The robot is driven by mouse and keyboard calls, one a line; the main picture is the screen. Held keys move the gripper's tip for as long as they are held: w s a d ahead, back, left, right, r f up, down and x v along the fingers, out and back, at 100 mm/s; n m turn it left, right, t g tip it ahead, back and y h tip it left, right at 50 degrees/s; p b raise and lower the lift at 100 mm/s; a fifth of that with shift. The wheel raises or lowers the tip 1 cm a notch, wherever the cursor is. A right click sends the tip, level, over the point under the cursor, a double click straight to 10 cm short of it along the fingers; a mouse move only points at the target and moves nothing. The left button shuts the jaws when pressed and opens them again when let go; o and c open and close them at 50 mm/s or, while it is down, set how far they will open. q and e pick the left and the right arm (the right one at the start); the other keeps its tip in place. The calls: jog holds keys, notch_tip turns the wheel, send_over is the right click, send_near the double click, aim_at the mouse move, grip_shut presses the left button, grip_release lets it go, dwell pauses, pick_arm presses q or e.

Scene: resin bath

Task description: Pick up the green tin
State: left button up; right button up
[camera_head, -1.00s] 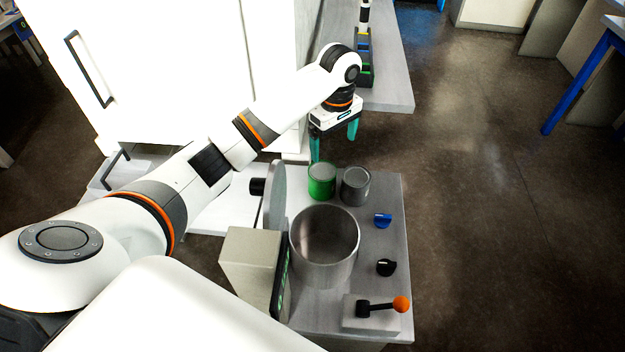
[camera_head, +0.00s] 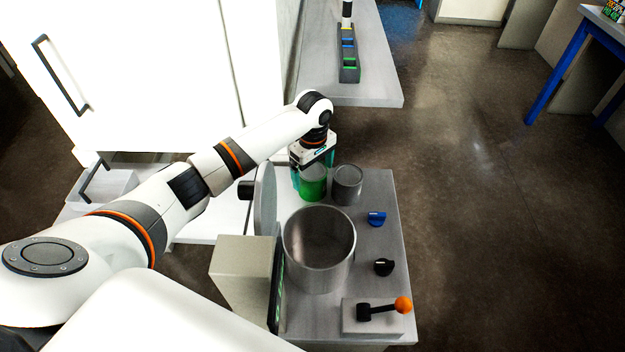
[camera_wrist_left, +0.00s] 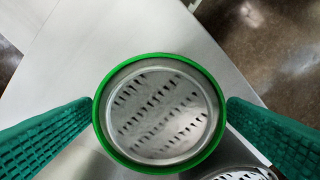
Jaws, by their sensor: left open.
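The green tin (camera_head: 313,187) stands upright at the back of the grey bench, beside a grey tin (camera_head: 347,184). In the left wrist view the green tin (camera_wrist_left: 160,112) shows from above, with a green rim and a pale top bearing dark marks. My left gripper (camera_head: 312,180) is open, with its teal fingers on either side of the green tin. In the left wrist view the fingers (camera_wrist_left: 160,115) flank the rim closely; I cannot tell whether they touch it. My right gripper is out of view.
A large open metal pot (camera_head: 319,250) stands in front of the tins, with a round lid (camera_head: 265,200) upright at its left. A blue knob (camera_head: 376,219), a black knob (camera_head: 384,267) and an orange-tipped lever (camera_head: 403,305) lie along the right side. A grey box (camera_head: 240,275) stands at left.

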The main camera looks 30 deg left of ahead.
pick_arm(q)
jog(key=shift+a+f, duration=0.1)
jog(key=shift+f, duration=1.2)
jog(key=c, duration=1.3)
